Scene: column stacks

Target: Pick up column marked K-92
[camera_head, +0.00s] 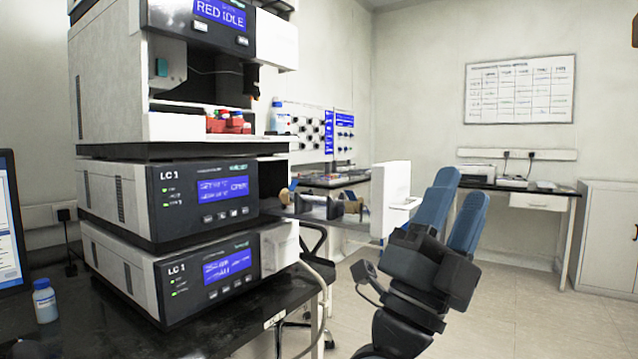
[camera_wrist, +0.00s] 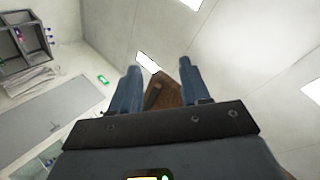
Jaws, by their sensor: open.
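No marking K-92 is readable in either view, so I cannot tell which thing is that column. A short horizontal cylinder with tan ends (camera_head: 350,206) sits at the right side of the instrument stack, and its label is not legible. My gripper (camera_head: 461,185) is open, with its two blue fingers pointing up, right of the stack and apart from it. The wrist view shows the same open fingers (camera_wrist: 159,70) with nothing held. A brown object (camera_wrist: 178,90) appears beyond the fingers there, and I cannot tell what it is.
The stack of LC 1 instruments (camera_head: 205,200) stands on a black bench (camera_head: 235,335). A small bottle (camera_head: 44,300) and a monitor (camera_head: 10,225) are at left. A white panel (camera_head: 390,195) stands just left of my gripper. The floor (camera_head: 540,300) at right is clear.

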